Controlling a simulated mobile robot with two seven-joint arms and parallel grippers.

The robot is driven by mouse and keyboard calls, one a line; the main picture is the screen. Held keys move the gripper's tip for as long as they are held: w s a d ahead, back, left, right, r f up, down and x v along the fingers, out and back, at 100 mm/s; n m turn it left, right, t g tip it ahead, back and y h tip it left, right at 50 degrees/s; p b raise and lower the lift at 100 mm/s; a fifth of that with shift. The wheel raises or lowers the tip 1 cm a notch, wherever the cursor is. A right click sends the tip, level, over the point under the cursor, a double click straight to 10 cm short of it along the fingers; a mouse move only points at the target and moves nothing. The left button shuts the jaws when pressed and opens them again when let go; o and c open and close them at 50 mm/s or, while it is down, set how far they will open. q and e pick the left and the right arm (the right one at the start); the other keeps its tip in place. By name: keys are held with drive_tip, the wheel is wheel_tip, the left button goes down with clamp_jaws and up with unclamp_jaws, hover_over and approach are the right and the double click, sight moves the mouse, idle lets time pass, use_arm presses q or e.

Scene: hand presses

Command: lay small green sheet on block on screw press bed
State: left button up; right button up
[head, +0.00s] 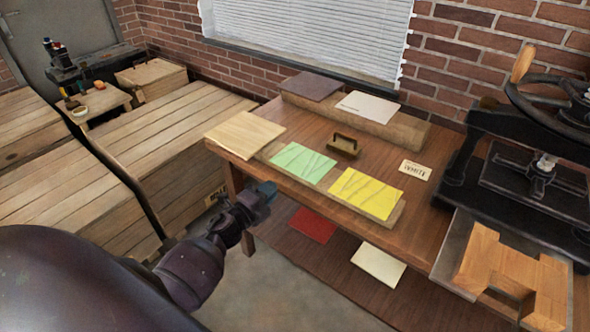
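A small green sheet (300,163) lies on a low wooden strip (399,213) at the front of the table, left of a yellow sheet (367,192). The black screw press (530,170) with its handwheel stands at the right. Its grey bed (452,247) sticks out towards me. A light wooden block (492,257) with a notch in its front lies on the bed. My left gripper (265,190) is below and left of the green sheet in the picture, apart from it. Its fingers are too small and dark to read. My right gripper is out of view.
A plain wooden board (245,135) overhangs the table's left corner. A brass-coloured handled tool (344,146) and a lettered card (415,170) lie on the tabletop. A raised ledge (405,130) at the back holds a brown and a white sheet. Red (311,225) and cream (378,264) sheets lie lower down.

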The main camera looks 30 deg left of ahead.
use_arm(q)
drive_tip(key=b, duration=0.2)
approach(303, 161)
drive_tip(key=w, duration=0.2)
drive_tip(key=shift+w+d+f, duration=0.1)
drive_tip(key=shift+w+d, duration=0.05)
drive_tip(key=shift+w, duration=0.85)
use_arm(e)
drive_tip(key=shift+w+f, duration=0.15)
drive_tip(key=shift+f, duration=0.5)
use_arm(q)
clamp_jaws()
drive_tip(key=shift+r+p, duration=1.4)
drive_tip(key=shift+r, duration=0.4)
drive_tip(key=shift+f, duration=0.25)
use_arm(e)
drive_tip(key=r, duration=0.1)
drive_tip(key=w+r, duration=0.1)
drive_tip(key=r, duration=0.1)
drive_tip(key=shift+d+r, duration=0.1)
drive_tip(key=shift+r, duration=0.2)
